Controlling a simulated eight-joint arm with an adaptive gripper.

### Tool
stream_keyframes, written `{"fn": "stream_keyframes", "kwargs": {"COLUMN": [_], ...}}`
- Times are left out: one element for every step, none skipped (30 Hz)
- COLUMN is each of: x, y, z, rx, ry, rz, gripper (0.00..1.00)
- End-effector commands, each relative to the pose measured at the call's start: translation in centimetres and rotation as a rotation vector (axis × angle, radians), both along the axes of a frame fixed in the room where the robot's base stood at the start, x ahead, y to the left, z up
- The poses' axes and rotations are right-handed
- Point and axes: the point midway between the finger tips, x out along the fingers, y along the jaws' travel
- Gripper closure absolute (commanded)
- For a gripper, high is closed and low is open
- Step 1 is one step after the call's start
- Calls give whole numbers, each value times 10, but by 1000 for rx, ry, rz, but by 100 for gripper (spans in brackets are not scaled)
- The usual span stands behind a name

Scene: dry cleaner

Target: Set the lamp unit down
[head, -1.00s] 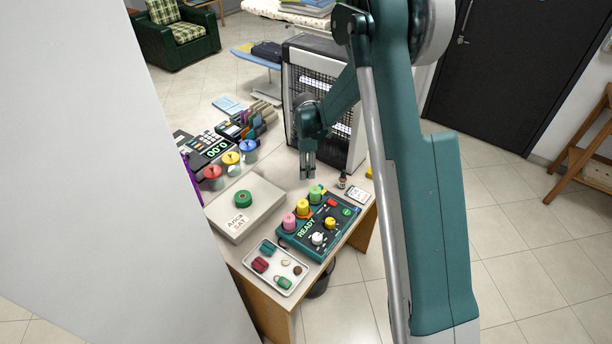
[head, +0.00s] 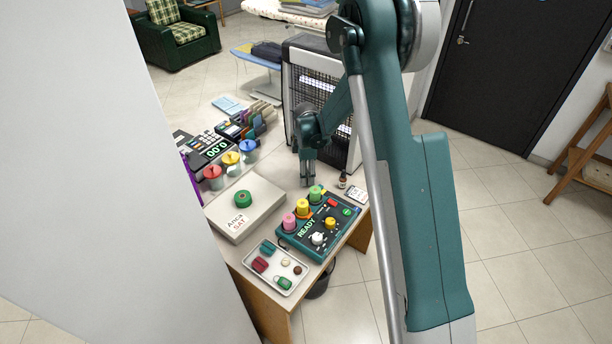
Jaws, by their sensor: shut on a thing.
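My gripper (head: 308,181) points down over the back of the desk, with its dark fingers close together. It is shut on the lamp unit, but the held part is too small and dark to make out clearly. Just right of and below the fingertips, a green cap (head: 316,192) stands at the back corner of the teal control box (head: 331,243), which shows READY. I cannot tell whether the fingertips touch this cap. A yellow cap (head: 303,206) on an orange base and a pink cap (head: 290,222) stand in line with it.
A white tray (head: 262,284) with small coloured pieces lies at the front. A pale box (head: 232,219) with a green roll is at left. A small bottle (head: 342,180) and a white card (head: 357,195) are at right. A large grilled cabinet (head: 352,150) stands behind my gripper.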

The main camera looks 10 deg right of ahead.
Motion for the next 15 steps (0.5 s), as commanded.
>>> {"fn": "stream_keyframes", "kwargs": {"x": [0,0,0,0,0,0,0,0,0,0,0,0,0,0,0], "y": [0,0,0,0,0,0,0,0,0,0,0,0,0,0,0], "z": [-2,-2,-2,-2,-2,-1,-1,-1,-1,-1,-1,-1,-1,-1,-1], "rx": [0,0,0,0,0,0,0,0,0,0,0,0,0,0,0], "ry": [0,0,0,0,0,0,0,0,0,0,0,0,0,0,0], "rz": [0,0,0,0,0,0,0,0,0,0,0,0,0,0,0], "gripper": [81,67,62,58,54,53,53,53,53,53,53,53,53,53,53]}}
